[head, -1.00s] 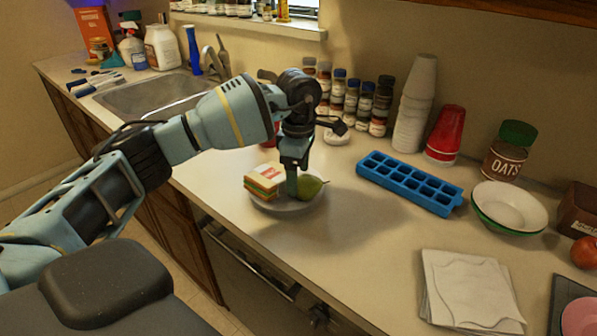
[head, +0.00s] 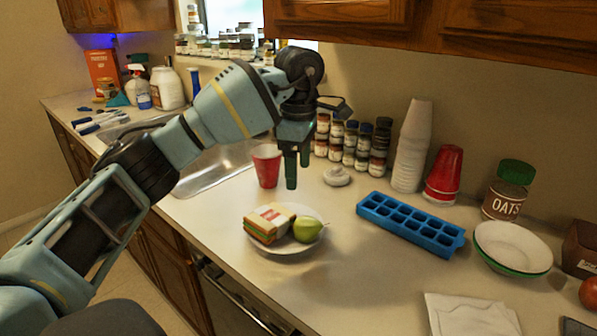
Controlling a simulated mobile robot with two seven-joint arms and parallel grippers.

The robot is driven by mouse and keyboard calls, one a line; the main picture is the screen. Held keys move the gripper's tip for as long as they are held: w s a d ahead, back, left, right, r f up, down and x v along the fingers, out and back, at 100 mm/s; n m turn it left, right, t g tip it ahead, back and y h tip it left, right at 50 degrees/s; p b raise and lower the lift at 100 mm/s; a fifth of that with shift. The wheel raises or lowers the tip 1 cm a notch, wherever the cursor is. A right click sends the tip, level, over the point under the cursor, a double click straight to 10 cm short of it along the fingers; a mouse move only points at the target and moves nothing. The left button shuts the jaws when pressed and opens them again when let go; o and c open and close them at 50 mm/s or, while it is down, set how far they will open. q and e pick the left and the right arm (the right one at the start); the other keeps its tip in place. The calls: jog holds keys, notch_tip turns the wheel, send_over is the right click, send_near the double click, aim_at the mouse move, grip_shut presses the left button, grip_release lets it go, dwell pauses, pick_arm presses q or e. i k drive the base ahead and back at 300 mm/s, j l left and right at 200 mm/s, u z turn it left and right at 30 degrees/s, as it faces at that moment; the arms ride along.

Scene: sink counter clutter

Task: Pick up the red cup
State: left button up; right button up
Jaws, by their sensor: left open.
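A red cup (head: 267,166) stands upright on the counter between the sink and the spice jars. My left gripper (head: 297,172) is open and empty, pointing down in the air, just right of this cup in the picture. Its fingers are above the counter, behind the plate. A second red item, a stack of upside-down red cups (head: 443,174), stands at the right against the wall, beside a tall stack of white cups (head: 412,146). My right gripper is not in view.
A white plate (head: 262,250) with a sandwich (head: 269,223) and a green pear (head: 307,230) lies in front of the gripper. A blue ice tray (head: 410,224), bowls (head: 512,249) and an oats jar (head: 507,190) are at the right. The sink (head: 215,168) is at the left.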

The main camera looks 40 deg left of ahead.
aim_at(267, 158)
jog(key=u, duration=1.3)
